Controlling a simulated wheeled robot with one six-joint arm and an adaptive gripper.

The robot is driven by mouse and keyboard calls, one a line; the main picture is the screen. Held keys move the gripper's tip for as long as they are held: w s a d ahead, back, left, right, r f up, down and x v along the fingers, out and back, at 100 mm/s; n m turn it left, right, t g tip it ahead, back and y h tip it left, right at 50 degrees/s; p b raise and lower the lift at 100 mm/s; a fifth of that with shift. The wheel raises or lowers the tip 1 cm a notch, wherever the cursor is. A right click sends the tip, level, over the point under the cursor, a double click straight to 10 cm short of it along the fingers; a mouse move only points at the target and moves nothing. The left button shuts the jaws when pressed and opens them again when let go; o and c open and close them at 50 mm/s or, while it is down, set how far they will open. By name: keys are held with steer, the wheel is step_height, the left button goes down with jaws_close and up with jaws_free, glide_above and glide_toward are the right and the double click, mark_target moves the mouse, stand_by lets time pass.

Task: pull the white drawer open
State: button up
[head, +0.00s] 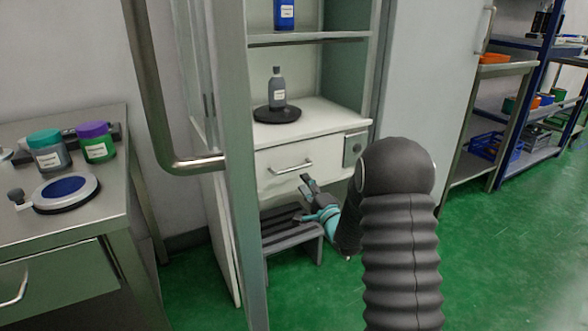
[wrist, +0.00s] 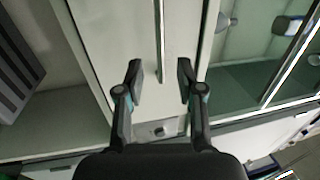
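The white drawer (head: 270,174) is in the cabinet, below a white worktop, and looks shut. Its front carries a metal bar handle (head: 292,168). My gripper (head: 303,199) is in front of the drawer, low and slightly right of the handle in the head view. In the wrist view the drawer front (wrist: 118,35) fills the middle, and the handle (wrist: 160,42) runs toward the gap between the fingers. My gripper (wrist: 158,80) is open there, with a finger on each side of the handle's line. I cannot tell whether either finger touches the handle.
A grey bottle on a dark round base (head: 277,114) stands on the worktop. A grey step stool (head: 292,236) is below the drawer. An open cabinet door with a metal frame (head: 236,150) stands at left. A steel bench (head: 100,215) with jars is farther left. Green floor is clear at right.

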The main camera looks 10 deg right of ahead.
mark_target(294, 169)
steer(key=p+x, duration=0.1)
steer(key=x, duration=0.7)
jaws_close()
